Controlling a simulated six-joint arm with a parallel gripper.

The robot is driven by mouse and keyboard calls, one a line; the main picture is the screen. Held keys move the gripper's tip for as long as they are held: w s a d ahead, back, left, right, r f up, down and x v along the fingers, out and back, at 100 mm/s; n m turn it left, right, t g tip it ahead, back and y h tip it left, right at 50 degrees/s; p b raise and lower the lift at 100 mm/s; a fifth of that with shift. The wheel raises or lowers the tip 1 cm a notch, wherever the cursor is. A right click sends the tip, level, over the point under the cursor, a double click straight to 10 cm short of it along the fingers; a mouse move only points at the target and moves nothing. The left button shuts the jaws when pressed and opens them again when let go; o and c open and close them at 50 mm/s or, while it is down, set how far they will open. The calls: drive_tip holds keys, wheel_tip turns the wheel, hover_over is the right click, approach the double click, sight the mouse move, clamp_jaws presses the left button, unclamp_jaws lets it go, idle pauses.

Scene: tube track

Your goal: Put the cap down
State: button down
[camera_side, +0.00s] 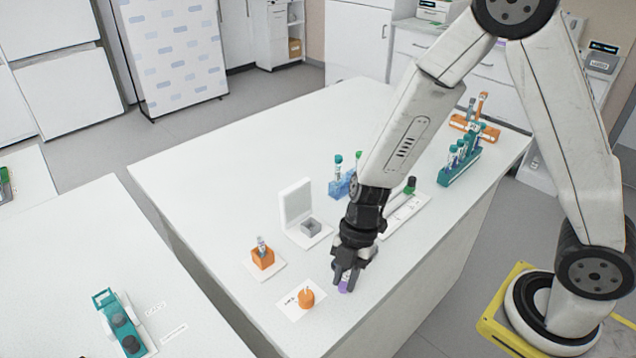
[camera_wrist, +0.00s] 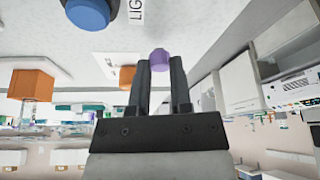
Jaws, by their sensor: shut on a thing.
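My gripper (camera_side: 347,276) is shut on a purple cap (camera_side: 344,286), low over the near edge of the white table. In the wrist view the purple cap (camera_wrist: 159,58) sits between the two fingertips (camera_wrist: 160,66). I cannot tell whether the cap touches the table. An orange round piece (camera_side: 306,298) lies on a white labelled card (camera_side: 289,305) just left of my gripper. An orange block (camera_side: 262,259) holds an upright tube (camera_side: 261,243) further left.
A white upright panel with a grey block (camera_side: 310,226) stands behind. A blue rack (camera_side: 342,186) and a teal rack (camera_side: 460,166) hold tubes. A green-capped tube (camera_side: 409,187) is near a white tray (camera_side: 405,212). A teal device (camera_side: 122,322) is on the left table.

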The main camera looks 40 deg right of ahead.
drive_tip(key=shift+f, duration=0.4)
drive_tip(key=shift+f, duration=0.15)
drive_tip(key=c, duration=0.5)
unclamp_jaws()
drive_tip(key=shift+c, duration=0.2)
drive_tip(key=v, duration=1.2)
drive_tip(key=shift+r, duration=0.2)
